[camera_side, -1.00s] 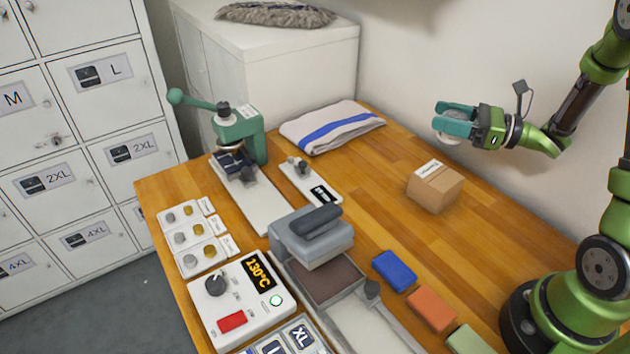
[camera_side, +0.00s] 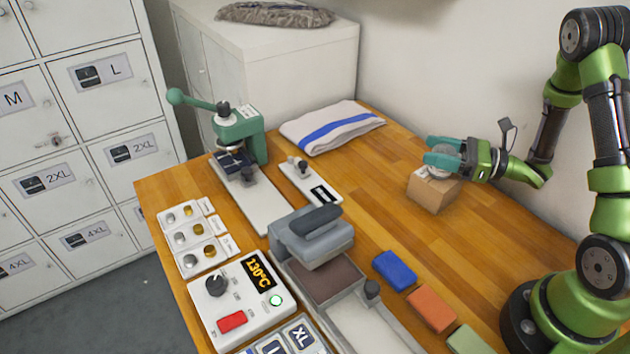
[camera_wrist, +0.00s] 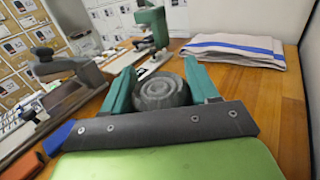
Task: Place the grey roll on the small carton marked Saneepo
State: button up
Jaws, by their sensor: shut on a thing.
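The grey roll (camera_wrist: 162,92) is held between the two teal fingers of my gripper (camera_wrist: 162,85) in the wrist view. In the side view my gripper (camera_side: 445,157) is shut on the roll (camera_side: 444,150), which shows between the fingers. The small carton (camera_side: 432,193) is a brown box on the wooden table, directly below my gripper. The roll is at the carton's top; I cannot tell whether it touches. The carton's label is mostly hidden by the gripper, and the carton is hidden in the wrist view.
Blue (camera_side: 394,270), orange (camera_side: 431,309) and green (camera_side: 468,340) blocks lie in front of the carton. A grey heat press (camera_side: 312,238) stands to the left. A folded towel (camera_side: 332,127) lies behind. The table around the carton is clear.

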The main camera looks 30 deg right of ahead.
jog(key=shift+f, duration=0.15)
jog(key=o, duration=1.1)
jog(key=shift+c, duration=0.2)
